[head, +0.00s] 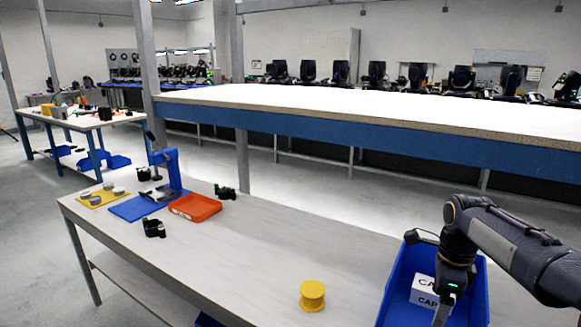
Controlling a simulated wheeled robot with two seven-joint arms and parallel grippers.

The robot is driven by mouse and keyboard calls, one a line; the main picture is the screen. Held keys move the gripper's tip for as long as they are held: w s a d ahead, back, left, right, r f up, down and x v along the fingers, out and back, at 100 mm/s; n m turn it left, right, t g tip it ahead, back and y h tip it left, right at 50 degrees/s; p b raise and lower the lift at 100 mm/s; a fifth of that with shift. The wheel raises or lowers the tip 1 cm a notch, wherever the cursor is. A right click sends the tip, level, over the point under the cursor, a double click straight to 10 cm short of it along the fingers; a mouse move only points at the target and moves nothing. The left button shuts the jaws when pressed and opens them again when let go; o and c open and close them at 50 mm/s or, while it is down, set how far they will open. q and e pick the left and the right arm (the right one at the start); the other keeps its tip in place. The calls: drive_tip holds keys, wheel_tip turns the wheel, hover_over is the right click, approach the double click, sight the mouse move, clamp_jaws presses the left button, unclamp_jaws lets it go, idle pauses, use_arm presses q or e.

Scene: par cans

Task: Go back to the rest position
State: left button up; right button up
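My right gripper (441,312) hangs from the arm that comes in from the right, with its fingers pointing down over the blue bin (396,290) at the table's right end. Its fingertips are small and dark near the bottom edge, so I cannot tell whether they are open or shut. White boxes marked "CAP" (424,298) are in the bin, beside and partly behind the gripper. My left gripper is not in view.
A yellow spool (312,295) stands on the table (255,257) left of the bin. Further left are an orange tray (195,208), a blue press (165,172), black clamps (154,227) and a yellow mat (96,204). The table's middle is clear. A raised shelf (350,108) runs behind.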

drive_tip(key=s+a+r+n+t+y, duration=0.1)
drive_tip(key=s+a+n+t, duration=0.1)
drive_tip(key=s+n, duration=0.5)
drive_tip(key=s+a+r+n+t+y, duration=0.1)
drive_tip(key=s+a+n, duration=0.25)
drive_tip(key=s, duration=0.45)
drive_tip(key=s+a+f+n+t+y, duration=0.1)
drive_tip(key=s+a+f+n, duration=0.2)
drive_tip(key=s+n, duration=0.25)
drive_tip(key=s+a+f+n+t, duration=0.1)
drive_tip(key=s+a+f+n, duration=0.15)
drive_tip(key=s+n, duration=0.3)
wheel_tip(320, 180, up, 16)
drive_tip(key=p, duration=1.6)
drive_tip(key=shift+s+d, duration=0.15)
